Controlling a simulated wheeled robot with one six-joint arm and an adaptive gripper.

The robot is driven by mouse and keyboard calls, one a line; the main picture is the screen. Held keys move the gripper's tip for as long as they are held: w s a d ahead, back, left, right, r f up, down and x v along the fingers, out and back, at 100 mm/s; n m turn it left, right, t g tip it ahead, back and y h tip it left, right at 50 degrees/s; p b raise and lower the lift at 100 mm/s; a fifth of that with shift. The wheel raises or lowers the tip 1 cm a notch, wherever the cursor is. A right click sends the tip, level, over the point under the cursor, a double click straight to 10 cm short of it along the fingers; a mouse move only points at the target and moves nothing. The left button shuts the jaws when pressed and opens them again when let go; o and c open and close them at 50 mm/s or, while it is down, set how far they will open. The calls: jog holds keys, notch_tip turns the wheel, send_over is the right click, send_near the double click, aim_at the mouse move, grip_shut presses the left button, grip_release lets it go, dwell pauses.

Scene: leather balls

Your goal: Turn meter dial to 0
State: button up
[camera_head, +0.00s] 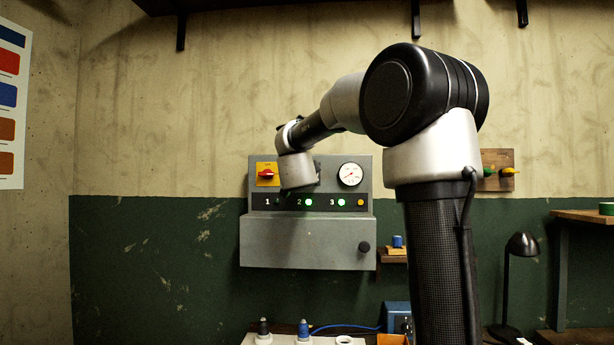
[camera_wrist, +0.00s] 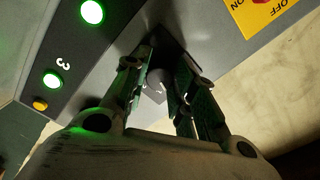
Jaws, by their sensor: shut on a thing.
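A grey control panel (camera_head: 307,255) is fixed to the wall. Its dark dial knob (camera_wrist: 155,87) shows in the wrist view, on a dark square plate. My gripper (camera_wrist: 163,88) is shut on the knob, with one finger on each side of it. The knob's pointer and any scale marks are largely hidden by the fingers. In the head view my wrist covers the knob and fingers. A round white gauge (camera_head: 350,174) sits right of my wrist; its reading is too small to tell.
A red switch on a yellow plate (camera_head: 267,182) is left of my wrist. Lamps 2 (camera_head: 309,202) and 3 (camera_head: 342,202) are lit green below; lamp 1 (camera_head: 278,203) is dark. A black knob (camera_head: 364,247) is lower right on the panel. A shelf is overhead.

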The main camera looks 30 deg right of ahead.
jog(key=shift+f+n, duration=0.15)
jog(key=shift+n, duration=1.35)
jog(key=o, duration=1)
jog(key=v, duration=1.2)
jog(key=shift+a, duration=0.1)
